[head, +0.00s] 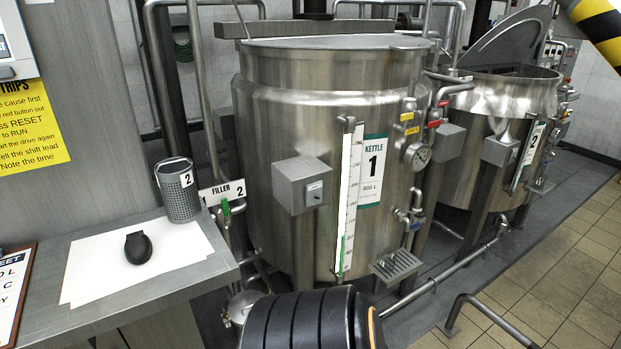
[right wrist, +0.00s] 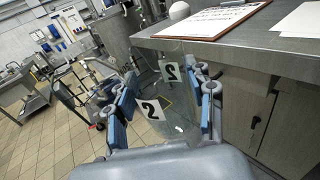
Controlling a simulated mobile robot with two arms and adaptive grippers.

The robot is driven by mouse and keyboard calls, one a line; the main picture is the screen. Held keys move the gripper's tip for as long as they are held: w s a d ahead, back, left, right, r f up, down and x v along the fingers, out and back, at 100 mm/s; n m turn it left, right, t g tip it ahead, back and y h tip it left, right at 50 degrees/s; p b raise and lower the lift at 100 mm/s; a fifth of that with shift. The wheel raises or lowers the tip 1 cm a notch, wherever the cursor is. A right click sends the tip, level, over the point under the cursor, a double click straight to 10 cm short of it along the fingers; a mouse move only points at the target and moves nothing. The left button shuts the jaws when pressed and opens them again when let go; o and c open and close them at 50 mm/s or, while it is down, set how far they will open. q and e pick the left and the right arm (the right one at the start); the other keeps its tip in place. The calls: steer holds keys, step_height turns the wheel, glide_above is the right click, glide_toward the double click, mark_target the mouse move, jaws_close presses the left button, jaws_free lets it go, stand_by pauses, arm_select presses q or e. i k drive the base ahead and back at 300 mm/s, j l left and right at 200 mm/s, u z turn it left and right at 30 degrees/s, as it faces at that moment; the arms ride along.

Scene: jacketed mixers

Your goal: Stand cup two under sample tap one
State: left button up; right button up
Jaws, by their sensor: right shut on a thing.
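Cup two (right wrist: 172,100) is a clear cup with white labels reading 2, seen in the right wrist view. My right gripper (right wrist: 162,92) is shut on it, with blue pads on either side, and holds it in the air beside the bench. Neither the cup nor the right gripper can be made out in the head view. The small metal sample tap (head: 410,215) is on the front right of the steel kettle (head: 270,135) marked 1. Below it is a slotted drip grate (head: 396,266), which looks empty. My left gripper is not in view.
A grey bench (head: 95,325) at left carries a perforated metal holder (head: 180,193) marked 2, white sheets (head: 85,262), a dark rounded object (head: 137,248) and a clipboard (head: 12,285). Kettle 2 (head: 480,125) stands behind right. A low metal rail (head: 490,312) crosses the front floor.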

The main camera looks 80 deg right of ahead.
mark_target(401, 261)
steer(key=k+z, duration=0.1)
steer(key=z, duration=0.7)
steer(key=k+l+z, duration=0.1)
steer(key=z, duration=0.35)
steer(key=i+l+z, duration=0.1)
steer(key=z, duration=0.35)
steer(key=i+l+z, duration=0.1)
steer(key=z, duration=0.3)
steer(key=i+l+z, duration=0.1)
steer(key=z, duration=0.35)
steer(key=i+l+z, duration=0.1)
steer(key=z, duration=0.35)
steer(key=i+j, duration=0.1)
steer(key=i, duration=1.05)
